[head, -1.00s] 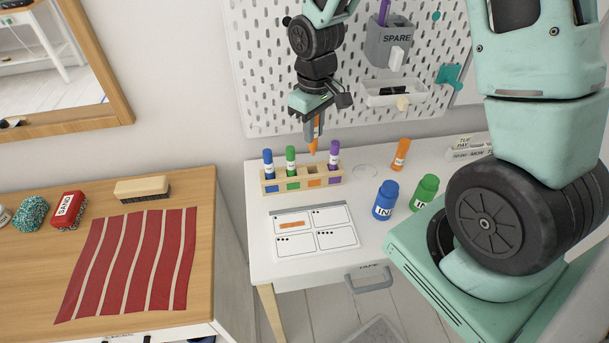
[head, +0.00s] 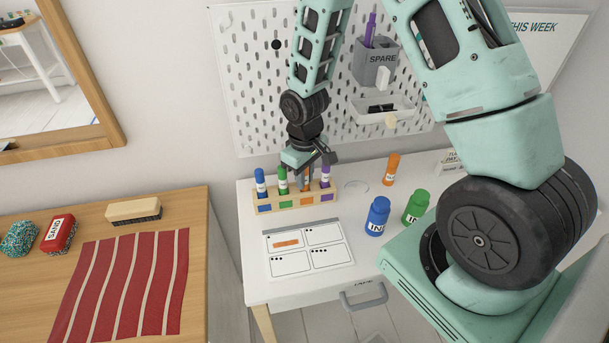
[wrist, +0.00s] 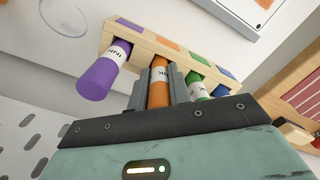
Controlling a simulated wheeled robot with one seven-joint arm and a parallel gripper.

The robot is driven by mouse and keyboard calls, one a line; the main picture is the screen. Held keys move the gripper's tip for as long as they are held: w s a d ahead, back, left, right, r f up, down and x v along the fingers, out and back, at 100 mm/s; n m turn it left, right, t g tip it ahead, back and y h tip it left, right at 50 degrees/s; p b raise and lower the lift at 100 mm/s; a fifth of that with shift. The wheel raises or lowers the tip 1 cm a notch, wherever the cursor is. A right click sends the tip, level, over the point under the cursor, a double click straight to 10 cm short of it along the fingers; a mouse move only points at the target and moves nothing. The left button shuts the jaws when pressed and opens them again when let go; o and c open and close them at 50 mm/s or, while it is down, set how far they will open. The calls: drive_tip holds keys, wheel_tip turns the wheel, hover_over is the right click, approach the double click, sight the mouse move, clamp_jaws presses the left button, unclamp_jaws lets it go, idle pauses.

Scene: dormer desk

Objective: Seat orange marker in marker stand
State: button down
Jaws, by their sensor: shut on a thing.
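The wooden marker stand (head: 264,207) sits on the white desk, with colour patches on its front. A blue marker (head: 260,183), a green marker (head: 282,181) and a purple marker (head: 325,176) stand in it. My gripper (head: 306,184) is over the stand, between green and purple, pointing down. It is shut on the orange marker (wrist: 159,80), which also shows in the wrist view between the fingers. The marker's lower end is at the stand's orange place; whether it is fully down in the slot I cannot tell. Purple (wrist: 102,75) and green (wrist: 196,85) are close on either side.
An orange bottle-like object (head: 391,169), a blue ink bottle (head: 377,216) and a green ink bottle (head: 416,207) stand to the right. A card (head: 309,249) lies in front. The pegboard (head: 250,90) with a grey SPARE cup (head: 375,65) is behind.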

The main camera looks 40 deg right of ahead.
drive_tip(key=c, duration=1.3)
unclamp_jaws()
drive_tip(key=shift+f, duration=0.1)
wheel_tip(320, 180, up, 12)
drive_tip(key=shift+b, duration=0.4)
drive_tip(key=s+a+r+n, duration=0.2)
drive_tip(key=s+a+r, duration=0.3)
drive_tip(key=s+a, duration=0.65)
drive_tip(key=s+a+r+n, duration=0.2)
drive_tip(key=s+a, duration=0.5)
drive_tip(key=s, duration=0.3)
drive_tip(key=shift+s+r+n+y, duration=0.2)
drive_tip(key=shift+r+n+y, duration=0.05)
drive_tip(key=shift+n+y, duration=0.05)
